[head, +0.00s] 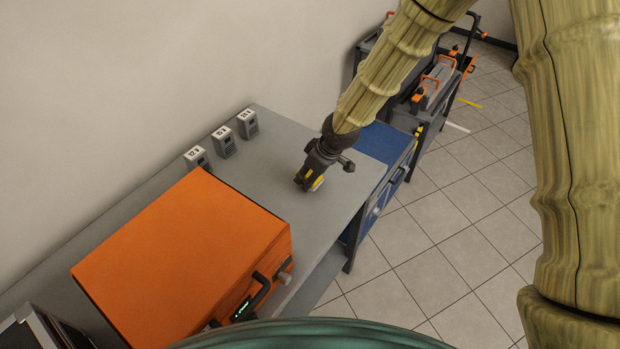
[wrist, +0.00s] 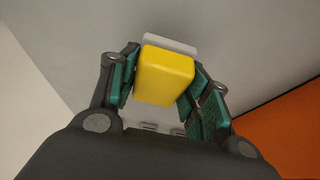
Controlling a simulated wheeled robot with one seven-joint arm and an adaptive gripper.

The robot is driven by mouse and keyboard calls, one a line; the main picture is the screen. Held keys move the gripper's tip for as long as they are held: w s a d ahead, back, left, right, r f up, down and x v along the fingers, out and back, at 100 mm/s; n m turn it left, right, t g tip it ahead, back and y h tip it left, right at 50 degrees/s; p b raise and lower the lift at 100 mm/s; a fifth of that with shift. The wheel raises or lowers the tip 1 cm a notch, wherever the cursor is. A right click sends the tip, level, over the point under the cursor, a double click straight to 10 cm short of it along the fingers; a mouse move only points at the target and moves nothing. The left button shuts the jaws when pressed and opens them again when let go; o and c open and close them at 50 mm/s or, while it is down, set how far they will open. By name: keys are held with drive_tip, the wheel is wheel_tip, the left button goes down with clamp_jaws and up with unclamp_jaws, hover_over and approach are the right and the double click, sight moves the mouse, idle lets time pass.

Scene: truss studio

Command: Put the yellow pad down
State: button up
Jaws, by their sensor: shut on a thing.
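The yellow pad (wrist: 166,75) sits between the two teal-lined fingers of my gripper (wrist: 165,88) in the wrist view. A pale grey piece (wrist: 170,44) shows just behind its far edge. In the head view, my gripper (head: 312,181) is over the grey bench top, right of the orange box, and is shut on the yellow pad (head: 317,183). Only a small part of the pad shows there. I cannot tell whether the pad touches the bench.
The orange box (head: 185,260) with a dark handle stands left on the grey bench (head: 270,165). Several small grey numbered blocks (head: 222,140) stand along the wall. A blue cabinet (head: 380,143) and a cart with tools (head: 435,85) are beyond. Bench around the gripper is clear.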

drive_tip(key=shift+f+p, duration=0.3)
drive_tip(key=shift+f, duration=0.9)
drive_tip(key=shift+f, duration=0.1)
drive_tip(key=o, duration=1.1)
drive_tip(key=shift+c, duration=0.2)
drive_tip(key=shift+r, duration=0.2)
drive_tip(key=b+v, duration=0.1)
drive_tip(key=v, duration=1)
drive_tip(key=shift+r+b, duration=0.35)
drive_tip(key=shift+r, duration=0.05)
drive_tip(key=shift+s, duration=0.1)
